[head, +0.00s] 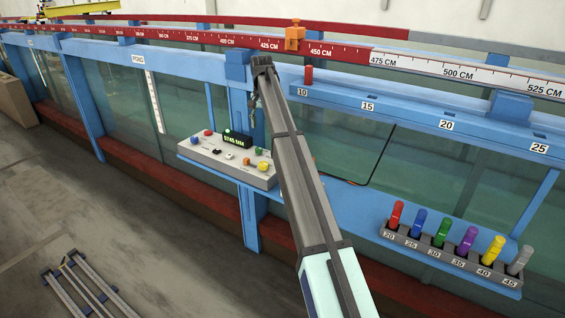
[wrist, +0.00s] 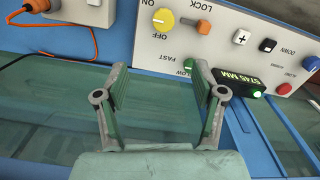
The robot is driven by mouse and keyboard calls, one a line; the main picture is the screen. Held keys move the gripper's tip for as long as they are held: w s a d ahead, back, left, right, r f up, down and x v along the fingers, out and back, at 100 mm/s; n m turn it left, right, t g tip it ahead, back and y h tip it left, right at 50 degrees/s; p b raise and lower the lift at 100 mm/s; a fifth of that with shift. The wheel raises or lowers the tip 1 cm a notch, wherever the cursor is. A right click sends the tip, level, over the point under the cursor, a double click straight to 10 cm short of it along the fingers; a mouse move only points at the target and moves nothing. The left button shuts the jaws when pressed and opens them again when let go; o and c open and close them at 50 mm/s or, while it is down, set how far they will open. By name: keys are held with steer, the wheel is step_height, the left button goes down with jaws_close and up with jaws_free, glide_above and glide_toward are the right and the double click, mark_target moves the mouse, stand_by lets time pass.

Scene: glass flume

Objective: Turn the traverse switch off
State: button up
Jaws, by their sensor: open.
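The control panel (head: 225,160) is a pale sloped box on the flume's blue frame. In the wrist view its face (wrist: 222,62) fills the upper right. A yellow knob (wrist: 163,19) sits there beside ON and OFF labels; it also shows at the panel's right end in the head view (head: 263,167). No traverse label is readable, and the knob's setting is unclear. In the head view my arm hides most of the gripper.
An orange knob (wrist: 203,27), a plus button (wrist: 241,37) and a lit display (wrist: 242,80) crowd the panel. An orange cable (wrist: 82,22) hangs left. A rack of coloured tubes (head: 450,258) stands right; an orange pointer (head: 295,36) sits on the scale rail.

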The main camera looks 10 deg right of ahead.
mark_target(263, 163)
steer(key=f+p, duration=0.1)
steer(key=f, duration=0.4)
steer(key=f+p, duration=0.2)
steer(key=f, duration=0.4)
steer(key=f+p, duration=0.2)
steer(key=f, duration=0.4)
steer(key=shift+a+f, duration=0.2)
steer(key=shift+a, duration=0.2)
steer(key=c, duration=1.1)
